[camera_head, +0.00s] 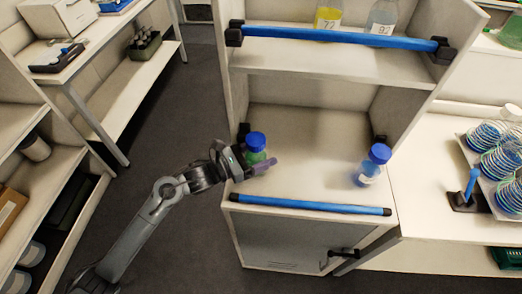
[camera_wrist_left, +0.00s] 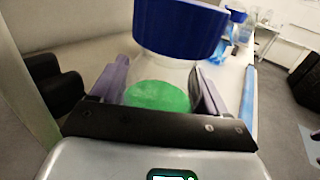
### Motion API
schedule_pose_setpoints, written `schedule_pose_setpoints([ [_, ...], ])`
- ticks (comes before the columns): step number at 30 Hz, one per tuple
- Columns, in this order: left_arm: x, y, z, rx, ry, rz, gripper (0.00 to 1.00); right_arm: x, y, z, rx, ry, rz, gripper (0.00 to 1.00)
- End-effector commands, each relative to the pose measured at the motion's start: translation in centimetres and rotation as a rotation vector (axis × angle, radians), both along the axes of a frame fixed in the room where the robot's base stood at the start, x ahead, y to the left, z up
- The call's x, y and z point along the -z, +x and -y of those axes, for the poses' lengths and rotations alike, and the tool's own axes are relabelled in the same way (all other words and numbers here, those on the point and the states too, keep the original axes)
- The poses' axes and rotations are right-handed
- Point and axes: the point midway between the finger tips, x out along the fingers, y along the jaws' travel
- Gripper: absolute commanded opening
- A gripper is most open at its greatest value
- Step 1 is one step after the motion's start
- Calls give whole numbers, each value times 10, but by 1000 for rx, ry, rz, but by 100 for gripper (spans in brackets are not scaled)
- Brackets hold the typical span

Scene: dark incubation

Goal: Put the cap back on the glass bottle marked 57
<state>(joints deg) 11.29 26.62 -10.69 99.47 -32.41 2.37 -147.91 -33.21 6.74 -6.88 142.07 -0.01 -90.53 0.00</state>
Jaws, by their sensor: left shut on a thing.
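A glass bottle with green contents (camera_head: 257,157) stands at the left of the lower shelf, with a blue cap (camera_head: 255,139) on top. My left gripper (camera_head: 258,166) is shut on this bottle from its left front. In the left wrist view the green contents (camera_wrist_left: 158,96) lie between the two fingers, below the blue cap (camera_wrist_left: 180,27). No number on this bottle can be read. A second bottle with a blue cap (camera_head: 372,166) stands at the right of the same shelf; its label is too small to read.
A blue rail (camera_head: 310,204) runs along the lower shelf's front edge. The shelf (camera_head: 312,160) is clear between the bottles. Bottles marked 72 (camera_head: 327,17) and 92 (camera_head: 381,18) stand on the upper shelf behind another blue rail (camera_head: 340,37). Stacked dishes (camera_head: 492,135) are at right.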

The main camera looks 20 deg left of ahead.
Motion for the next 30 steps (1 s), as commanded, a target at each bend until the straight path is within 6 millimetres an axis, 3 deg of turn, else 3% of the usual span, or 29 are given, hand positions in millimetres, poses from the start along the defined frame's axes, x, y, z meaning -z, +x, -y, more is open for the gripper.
schedule_pose_setpoints([
  [14, 4, 0, 0, 0, -1, 4, 0, 6, 0, 2, -4, -7, 0, 86],
  [15, 4, 0, 0, 0, 1, 1, 78, 6, 0, 2, -4, -7, 0, 86],
  [20, 4, 0, 0, 0, 0, 0, 100, 5, 0, 1, -4, -5, 0, 86],
  [30, 0, 0, 0, 0, -1, -1, 100, -1, 0, 0, 2, 2, 0, 86],
])
